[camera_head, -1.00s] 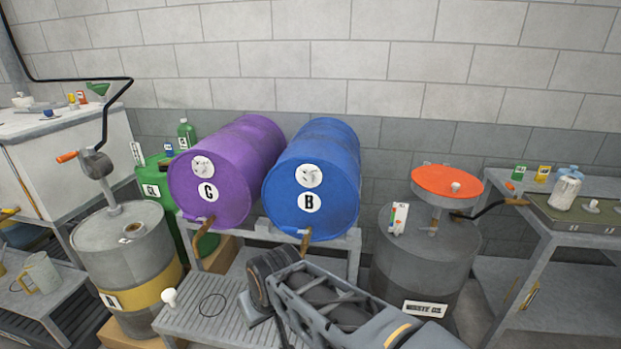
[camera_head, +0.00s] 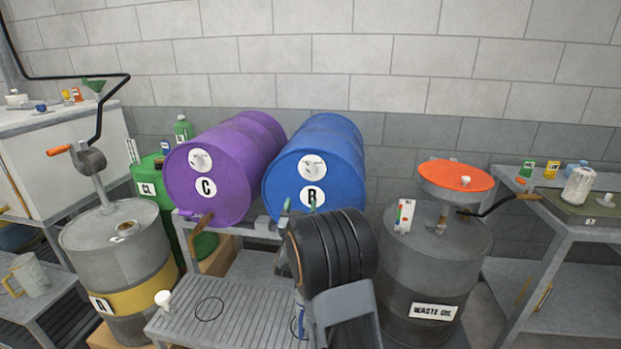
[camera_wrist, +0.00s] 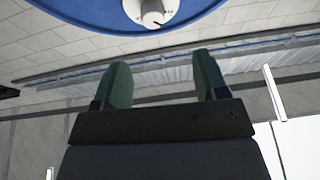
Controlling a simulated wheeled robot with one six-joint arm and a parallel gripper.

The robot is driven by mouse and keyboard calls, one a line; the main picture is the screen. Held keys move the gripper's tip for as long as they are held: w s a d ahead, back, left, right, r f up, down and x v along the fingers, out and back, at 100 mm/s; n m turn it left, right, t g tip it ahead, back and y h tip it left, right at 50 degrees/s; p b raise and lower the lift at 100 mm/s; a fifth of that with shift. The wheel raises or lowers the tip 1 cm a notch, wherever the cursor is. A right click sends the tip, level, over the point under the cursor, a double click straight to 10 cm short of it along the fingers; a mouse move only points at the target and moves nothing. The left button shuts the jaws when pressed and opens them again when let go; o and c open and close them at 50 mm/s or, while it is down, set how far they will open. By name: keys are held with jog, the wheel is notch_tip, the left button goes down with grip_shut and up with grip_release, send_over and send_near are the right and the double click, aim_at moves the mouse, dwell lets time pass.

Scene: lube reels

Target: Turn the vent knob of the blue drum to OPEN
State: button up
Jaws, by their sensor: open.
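The blue drum (camera_head: 331,150) lies on its side on a rack, its round face towards me with a letter plate, B, partly covered by my arm. Its vent knob (camera_head: 312,167) sits on a white dial near the top of that face. In the wrist view the white knob (camera_wrist: 152,14) shows at the top edge, on the blue face, with a small dark mark; the dial is cut off. My gripper (camera_head: 299,207) is in front of the drum's lower face, below the knob. In the wrist view its green fingers (camera_wrist: 164,82) are apart with nothing between them.
A purple drum (camera_head: 209,186) lies close to the left. A grey waste oil drum (camera_head: 441,262) with an orange pan (camera_head: 450,174) stands to the right. A grated shelf (camera_head: 180,325) lies below the drums. A yellow-banded drum (camera_head: 110,252) with a crank pump stands at left.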

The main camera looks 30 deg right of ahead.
aim_at(310, 175)
jog(key=shift+h, duration=0.4)
jog(key=p+x, duration=0.1)
jog(key=x, duration=0.6)
jog(key=p+x, duration=0.2)
jog(key=x, duration=0.5)
jog(key=shift+s+d+f, duration=0.2)
jog(key=shift+s+d, duration=0.05)
jog(key=shift+d, duration=0.05)
jog(key=c, duration=0.9)
